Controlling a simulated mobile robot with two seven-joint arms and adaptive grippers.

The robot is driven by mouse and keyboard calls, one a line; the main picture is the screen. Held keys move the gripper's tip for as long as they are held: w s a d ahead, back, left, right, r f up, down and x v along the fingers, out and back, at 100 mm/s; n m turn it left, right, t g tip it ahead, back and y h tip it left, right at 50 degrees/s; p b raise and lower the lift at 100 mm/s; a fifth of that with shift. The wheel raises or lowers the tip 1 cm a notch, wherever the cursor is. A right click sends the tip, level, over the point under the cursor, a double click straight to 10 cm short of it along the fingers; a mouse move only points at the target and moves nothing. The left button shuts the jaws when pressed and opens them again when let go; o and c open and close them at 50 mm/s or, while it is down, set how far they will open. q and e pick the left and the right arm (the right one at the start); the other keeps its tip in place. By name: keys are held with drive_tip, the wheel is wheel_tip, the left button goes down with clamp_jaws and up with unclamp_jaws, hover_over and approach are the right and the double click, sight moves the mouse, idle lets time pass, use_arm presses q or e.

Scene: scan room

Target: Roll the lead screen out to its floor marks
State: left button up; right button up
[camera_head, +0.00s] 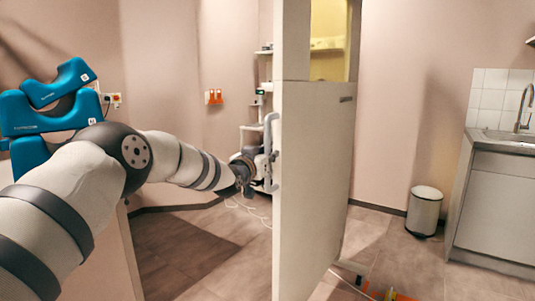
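The lead screen (318,175) stands upright in the middle, a tall pale panel with a yellowish window (329,40) at the top. A white upright handle (269,150) shows at its left edge. My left arm reaches in from the left, and my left gripper (254,168) is right at this handle. The fingers are small and dark there, so I cannot tell whether they are closed around it. Orange and yellow patches (390,294) show on the floor at the bottom edge, right of the screen; whether they are floor marks is unclear. My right gripper is out of view.
A white pedal bin (424,211) stands by the wall right of the screen. A sink cabinet (497,200) is at the far right. A thin pale cable (350,285) lies near the screen's foot. Blue padded shapes (50,110) are at the left. Floor between screen and cabinet looks mostly clear.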

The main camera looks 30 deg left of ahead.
use_arm(q)
drive_tip(key=shift+o, duration=0.3)
drive_tip(key=shift+r, duration=0.2)
drive_tip(key=shift+s, duration=0.1)
drive_tip(key=s, duration=1.2)
drive_tip(key=shift+d, duration=0.3)
